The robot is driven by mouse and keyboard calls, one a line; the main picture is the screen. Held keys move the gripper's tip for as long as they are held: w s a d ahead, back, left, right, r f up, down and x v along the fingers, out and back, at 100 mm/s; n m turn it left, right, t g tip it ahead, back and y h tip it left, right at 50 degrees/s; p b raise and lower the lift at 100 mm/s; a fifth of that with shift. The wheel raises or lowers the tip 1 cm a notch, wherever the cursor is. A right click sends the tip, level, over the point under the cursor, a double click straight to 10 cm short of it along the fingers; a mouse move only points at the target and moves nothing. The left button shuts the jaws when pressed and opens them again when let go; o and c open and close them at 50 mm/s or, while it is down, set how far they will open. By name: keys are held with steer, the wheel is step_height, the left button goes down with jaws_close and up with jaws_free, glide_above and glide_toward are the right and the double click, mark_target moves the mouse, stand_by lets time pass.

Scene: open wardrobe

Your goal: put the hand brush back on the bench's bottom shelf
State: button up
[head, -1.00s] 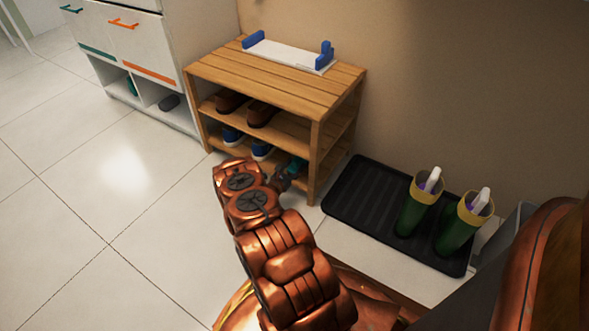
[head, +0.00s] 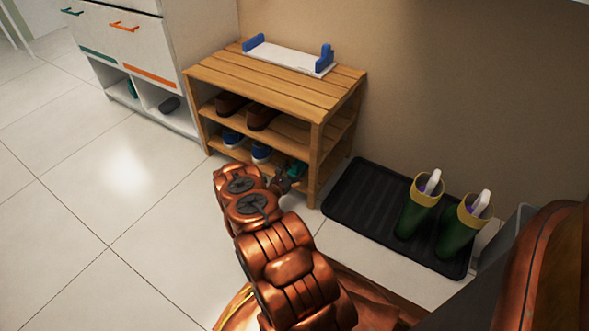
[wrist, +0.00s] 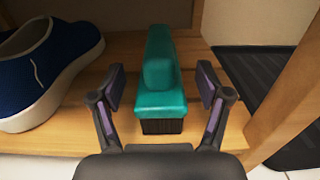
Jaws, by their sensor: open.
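The hand brush (wrist: 162,85) is teal with dark bristles. In the wrist view it rests bristles down on the wooden bottom shelf (wrist: 85,138) of the bench (head: 290,85), its narrow end pointing inward. My gripper (wrist: 160,88) is open, with one finger on each side of the brush and gaps showing between. In the head view the brush (head: 297,167) is a small teal patch at the shelf's right end, partly hidden by my gripper (head: 284,180).
A blue shoe (wrist: 45,65) stands left of the brush. The bench's right leg (wrist: 290,90) is close on the right. Brown shoes (head: 262,117) sit on the shelf above. A black tray (head: 345,200) with green boots (head: 415,212) lies right of the bench. Floor in front is clear.

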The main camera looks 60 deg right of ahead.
steer(key=shift+a+r, duration=0.2)
steer(key=a+p, duration=0.4)
steer(key=a, duration=0.7)
step_height(320, 180, up, 18)
steer(key=a+m+g+y, duration=0.1)
steer(key=a+m+g, duration=0.1)
steer(key=m+g, duration=0.4)
steer(key=s+a+r+m+g+y, duration=0.1)
steer(key=s+a+r+m+y, duration=0.15)
steer(key=r, duration=0.45)
steer(key=s+a+r+m+g+y, duration=0.2)
steer(key=s+a+r+m, duration=0.15)
steer(key=r, duration=0.25)
steer(key=s+a+r+m+t+y, duration=0.1)
steer(key=s+a+r+m+y, duration=0.1)
steer(key=s+a+r+y, duration=0.2)
steer(key=s+a+r+m+t+y, duration=0.2)
steer(key=s+a+r+y, duration=0.2)
steer(key=s+a, duration=0.6)
steer(key=s+a+r+m+t+y, duration=0.1)
steer(key=s+a+r+y, duration=0.3)
steer(key=a, duration=1.6)
steer(key=s+r+m, duration=0.1)
steer(key=s+r, duration=0.1)
steer(key=s, duration=0.1)
steer(key=shift+s+a+t+y, duration=0.15)
steer(key=shift+a+t+y, duration=0.15)
steer(key=shift+a+y, duration=0.05)
steer(key=shift+r, duration=0.1)
